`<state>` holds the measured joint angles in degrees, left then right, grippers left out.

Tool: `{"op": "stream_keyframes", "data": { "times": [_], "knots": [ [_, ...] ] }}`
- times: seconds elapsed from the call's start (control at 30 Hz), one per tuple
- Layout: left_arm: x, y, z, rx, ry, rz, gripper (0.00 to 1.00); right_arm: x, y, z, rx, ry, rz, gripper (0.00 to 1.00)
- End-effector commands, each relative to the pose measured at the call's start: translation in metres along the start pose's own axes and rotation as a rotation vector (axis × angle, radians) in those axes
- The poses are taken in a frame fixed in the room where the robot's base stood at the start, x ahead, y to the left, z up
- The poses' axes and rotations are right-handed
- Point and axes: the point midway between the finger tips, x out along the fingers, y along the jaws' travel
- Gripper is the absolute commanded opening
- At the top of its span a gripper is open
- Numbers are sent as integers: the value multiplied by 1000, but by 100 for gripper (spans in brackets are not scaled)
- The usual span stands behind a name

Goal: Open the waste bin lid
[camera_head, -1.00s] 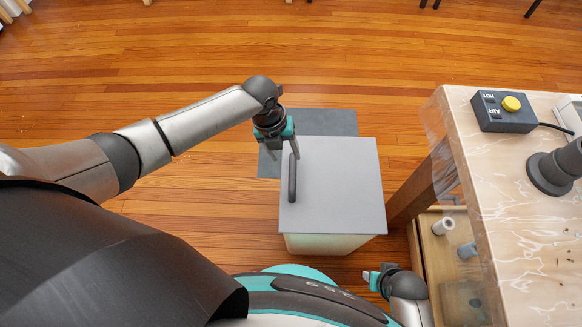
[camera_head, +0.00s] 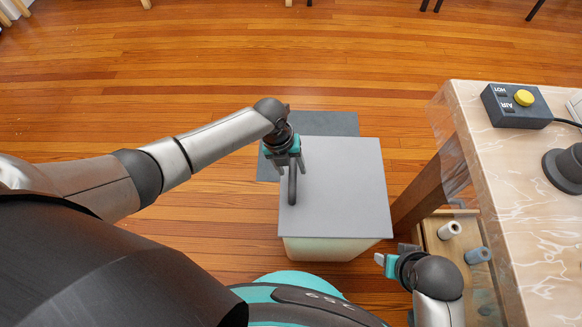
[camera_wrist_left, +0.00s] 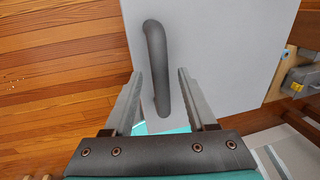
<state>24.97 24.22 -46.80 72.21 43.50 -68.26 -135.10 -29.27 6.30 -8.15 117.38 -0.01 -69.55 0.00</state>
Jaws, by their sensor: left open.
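The waste bin (camera_head: 330,248) has a pale body and a flat grey lid (camera_head: 345,185), which lies closed on top. A dark bar handle (camera_head: 292,186) stands on the lid near its left edge. My left gripper (camera_head: 291,172) is open over the far end of the handle. In the left wrist view, the handle (camera_wrist_left: 157,60) runs between the two open fingers (camera_wrist_left: 160,85), and I see no finger closed on it. My right gripper (camera_head: 384,262) is to the right of the bin's near corner, and its fingers are too small to judge.
A workbench (camera_head: 470,150) stands to the right of the bin, with a black control box (camera_head: 516,106) with a yellow button on it. Rolls (camera_head: 449,230) sit on a shelf below. A grey mat (camera_head: 330,124) lies behind the bin. The wooden floor to the left is clear.

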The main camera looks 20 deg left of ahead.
Motion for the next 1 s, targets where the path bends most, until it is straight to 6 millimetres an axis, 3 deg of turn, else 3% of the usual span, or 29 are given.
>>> {"op": "stream_keyframes", "data": {
  "times": [0.33,0.83,1.0],
  "knots": [
    [1,0,0,0,-1,-1,56,-2,0,-1,0,3,0,50],
    [1,0,0,0,0,0,0,-2,0,-1,0,3,0,50],
    [1,0,0,0,0,0,0,-2,0,-1,0,3,0,50]
  ]
}}
